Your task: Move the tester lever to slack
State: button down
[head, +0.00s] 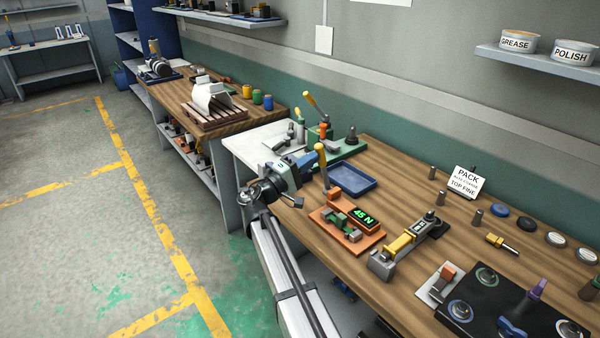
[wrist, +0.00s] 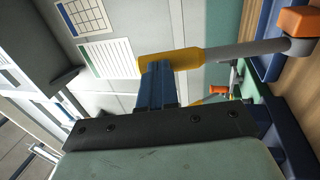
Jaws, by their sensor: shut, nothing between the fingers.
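The tester (head: 345,232) is an orange base on the wooden bench, with a green clamp and a display reading 45 N. Its lever (head: 320,160) has a yellow handle and stands nearly upright at the tester's far left end. In the wrist view the lever's yellow handle (wrist: 185,60), grey rod and orange pivot (wrist: 297,22) show. My gripper (head: 308,163) is just left of the handle in the head view. Its blue fingers (wrist: 157,68) are shut and empty, their tips overlapping the handle's end in the wrist view. I cannot tell whether they touch it.
A blue tray (head: 352,180) lies behind the tester. A green machine (head: 345,148) with another yellow-handled lever (head: 315,105) stands farther back. A grey and yellow device (head: 400,245) is close on the tester's right. A black panel (head: 510,310) is at the front right.

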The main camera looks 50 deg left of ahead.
aim_at(323, 148)
jog(key=w+g, duration=0.1)
jog(key=w+r+g, duration=0.1)
jog(key=w, duration=0.1)
jog(key=w+r+g, duration=0.1)
jog(key=w, duration=0.1)
jog(key=shift+g, duration=0.3)
jog(key=shift+w+r, duration=0.1)
jog(key=shift+w, duration=1)
jog(key=shift+s, duration=0.1)
jog(key=s+r, duration=0.2)
jog(key=s, duration=1.1)
jog(key=shift+s+r, duration=0.15)
jog(key=shift+s, duration=0.15)
